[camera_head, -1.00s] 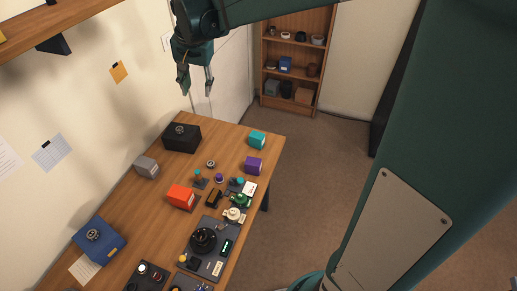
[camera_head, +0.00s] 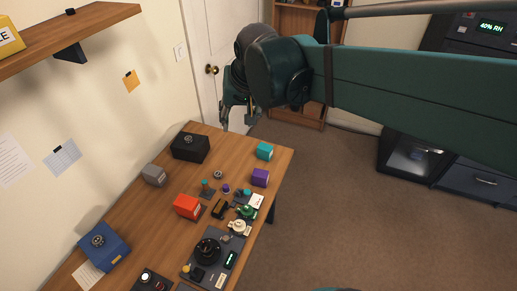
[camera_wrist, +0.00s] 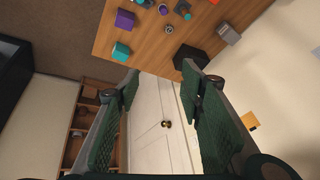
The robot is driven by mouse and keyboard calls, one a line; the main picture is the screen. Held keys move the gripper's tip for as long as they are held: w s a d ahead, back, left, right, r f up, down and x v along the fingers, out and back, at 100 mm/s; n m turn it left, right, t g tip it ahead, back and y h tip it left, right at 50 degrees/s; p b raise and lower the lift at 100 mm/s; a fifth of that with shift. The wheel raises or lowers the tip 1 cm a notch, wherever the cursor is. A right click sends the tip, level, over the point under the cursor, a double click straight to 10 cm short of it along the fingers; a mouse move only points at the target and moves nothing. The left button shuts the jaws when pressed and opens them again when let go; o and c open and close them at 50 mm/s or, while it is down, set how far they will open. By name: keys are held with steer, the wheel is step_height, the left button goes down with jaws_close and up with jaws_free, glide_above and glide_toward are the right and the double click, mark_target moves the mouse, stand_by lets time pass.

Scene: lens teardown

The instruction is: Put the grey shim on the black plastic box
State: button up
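The black plastic box (camera_head: 190,150) stands at the far end of the wooden table, with a small round dark-and-grey piece on its lid. The box also shows in the wrist view (camera_wrist: 190,57). A small grey ring, which looks like the grey shim (camera_head: 218,174), lies flat on the table to the right of and nearer than the box; it shows in the wrist view too (camera_wrist: 169,29). My gripper (camera_head: 237,120) is open and empty, raised near the table's far end, right of the black box. Its spread fingers show in the wrist view (camera_wrist: 160,88).
A grey box (camera_head: 154,175), red box (camera_head: 187,206), blue box (camera_head: 104,246), teal box (camera_head: 264,151) and purple box (camera_head: 260,177) stand on the table (camera_head: 150,215). Small parts crowd its right side. A wall shelf (camera_head: 85,38) is at upper left.

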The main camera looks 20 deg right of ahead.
steer(key=s+d+f+n+t, duration=0.1)
steer(key=s+f, duration=0.1)
steer(key=s, duration=0.5)
steer(key=s+d+f+n+t, duration=0.1)
steer(key=s+f+n, duration=0.1)
steer(key=s, duration=0.5)
steer(key=shift+d+f, duration=0.3)
steer(key=shift+f, duration=0.4)
steer(key=shift+s+f, duration=0.1)
steer(key=shift+f, duration=0.05)
step_height(320, 180, down, 23)
steer(key=b, duration=2.3)
steer(key=shift+o, duration=0.2)
